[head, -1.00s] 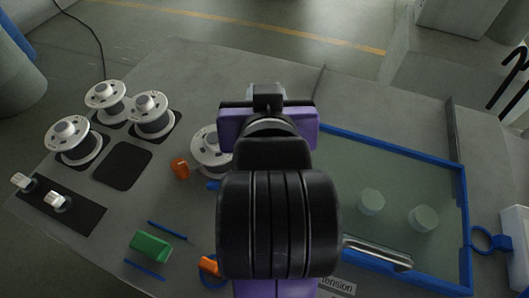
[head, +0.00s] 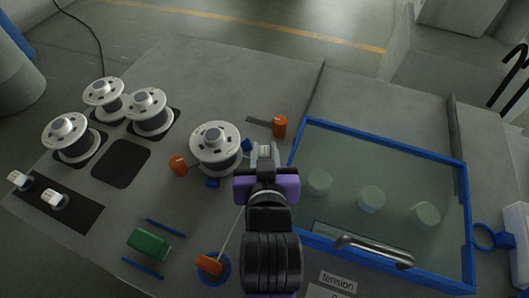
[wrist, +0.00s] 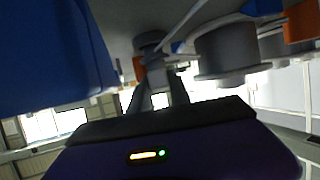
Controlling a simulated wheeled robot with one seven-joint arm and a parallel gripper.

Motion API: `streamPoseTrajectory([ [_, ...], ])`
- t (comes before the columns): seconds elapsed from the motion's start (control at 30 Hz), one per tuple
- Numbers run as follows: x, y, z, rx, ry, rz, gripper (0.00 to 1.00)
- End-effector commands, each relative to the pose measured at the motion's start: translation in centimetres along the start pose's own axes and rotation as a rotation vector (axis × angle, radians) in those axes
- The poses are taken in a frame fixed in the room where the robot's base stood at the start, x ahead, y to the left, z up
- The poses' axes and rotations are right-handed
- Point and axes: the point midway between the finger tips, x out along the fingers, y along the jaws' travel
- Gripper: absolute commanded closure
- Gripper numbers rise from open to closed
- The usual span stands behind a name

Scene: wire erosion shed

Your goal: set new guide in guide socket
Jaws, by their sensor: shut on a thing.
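My gripper (head: 264,152) is in the middle of the head view, just right of the large white spool. Its jaws are shut on a small pale piece, which I take to be the new guide (head: 265,150); the fingers hide most of it. In the wrist view the fingertips (wrist: 160,75) meet close to a dark grey round part (wrist: 151,42) under the panel. I cannot tell whether this part is the guide or the guide socket, or whether the held piece touches it. No socket shows clearly in the head view, where my gripper covers that spot.
The white spool (head: 216,142) stands left of my gripper, with orange knobs (head: 279,126) (head: 179,165) nearby. A blue-framed glass lid (head: 388,172) with a metal handle lies to the right. A thin wire runs toward an orange knob (head: 210,265). White pieces (head: 55,200) sit on a black strip.

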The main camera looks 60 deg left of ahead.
Motion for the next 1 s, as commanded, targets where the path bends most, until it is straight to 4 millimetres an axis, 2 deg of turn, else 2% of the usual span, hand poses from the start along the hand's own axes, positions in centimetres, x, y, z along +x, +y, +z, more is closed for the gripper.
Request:
streamPoseTrajectory([
  [0.07,0.3,0.0,0.8,0.000,-0.005,-0.001,1.00],
  [0.3,0.5,0.0,1.4,0.000,-0.014,0.000,1.00],
  [0.33,0.5,0.0,1.5,0.000,-0.016,0.000,0.71],
  [0.37,0.5,0.0,1.5,0.000,-0.017,0.000,0.68],
  [0.73,-0.1,0.0,1.0,0.000,-0.007,0.001,0.68],
  [0.87,-1.8,0.1,1.0,0.000,-0.005,0.001,0.68],
  [1.0,-4.7,0.1,1.0,0.001,-0.005,0.002,0.68],
])
